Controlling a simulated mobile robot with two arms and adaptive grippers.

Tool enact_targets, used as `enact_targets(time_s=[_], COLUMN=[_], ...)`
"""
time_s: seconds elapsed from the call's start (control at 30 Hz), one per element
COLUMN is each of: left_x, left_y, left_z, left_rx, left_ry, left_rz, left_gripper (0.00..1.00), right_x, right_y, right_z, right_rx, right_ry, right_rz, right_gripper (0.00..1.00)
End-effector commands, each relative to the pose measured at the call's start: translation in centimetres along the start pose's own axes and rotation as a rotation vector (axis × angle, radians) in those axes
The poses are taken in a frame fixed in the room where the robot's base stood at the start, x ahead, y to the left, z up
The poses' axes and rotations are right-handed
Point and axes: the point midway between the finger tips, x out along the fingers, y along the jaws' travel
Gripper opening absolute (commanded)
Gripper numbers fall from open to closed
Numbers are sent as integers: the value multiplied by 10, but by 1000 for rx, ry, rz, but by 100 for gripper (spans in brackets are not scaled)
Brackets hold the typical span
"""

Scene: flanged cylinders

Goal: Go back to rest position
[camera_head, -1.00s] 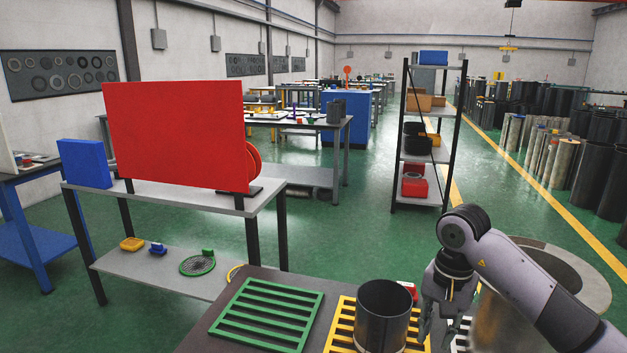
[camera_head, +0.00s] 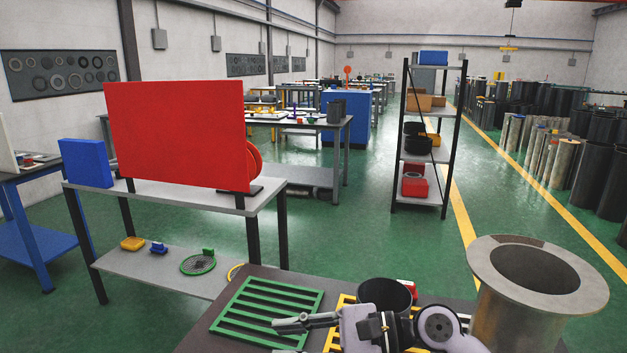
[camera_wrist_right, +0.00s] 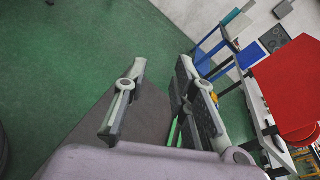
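My right arm reaches in from the lower right of the head view. Its gripper (camera_head: 284,337) points left over the front part of the green slatted rack (camera_head: 266,307). In the right wrist view the two fingers of this gripper (camera_wrist_right: 160,92) stand apart with nothing between them. A dark open cylinder (camera_head: 386,292) stands on the yellow slatted rack (camera_head: 343,312), partly hidden behind my arm. A large grey flanged cylinder (camera_head: 537,281) stands to the right of my arm. My left gripper is in neither view.
The dark worktop (camera_head: 228,318) carries the racks. A grey two-level table (camera_head: 195,196) with a red panel (camera_head: 180,136) stands beyond it at left. A shelf unit (camera_head: 428,135) stands farther back. Green floor (camera_head: 330,240) lies open between them.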

Motion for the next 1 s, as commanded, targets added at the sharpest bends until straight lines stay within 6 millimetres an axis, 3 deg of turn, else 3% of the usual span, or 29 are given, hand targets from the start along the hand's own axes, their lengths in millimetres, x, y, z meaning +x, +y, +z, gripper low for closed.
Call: enact_targets(time_s=[0.1,0.2,0.27,0.37,0.47,0.57,0.67,0.8,0.83,0.9,1.0], left_x=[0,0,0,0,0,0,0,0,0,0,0], left_y=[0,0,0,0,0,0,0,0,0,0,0], left_z=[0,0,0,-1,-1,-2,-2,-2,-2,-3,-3], left_rx=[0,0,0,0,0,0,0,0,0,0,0], left_ry=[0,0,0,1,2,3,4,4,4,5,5], left_rz=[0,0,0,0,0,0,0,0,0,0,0], left_gripper=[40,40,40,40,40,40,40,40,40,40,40], right_x=[-3,-24,-43,-78,-116,-152,-180,-205,-208,-212,-213], right_y=[-15,-35,-47,-62,-67,-57,-28,41,60,104,160], right_z=[40,57,59,46,15,-30,-81,-149,-161,-184,-201], right_rx=[285,548,714,1002,1294,1588,1875,2254,-2288,-2110,-1900], right_ry=[-266,-478,-601,-801,-991,-1174,-1346,-1565,1579,1439,1278], right_rz=[-195,-352,-444,-596,-750,-909,-1082,-1362,1403,1348,1292], right_gripper=[25,25,25,25,25,25,25,25,25,25,25])
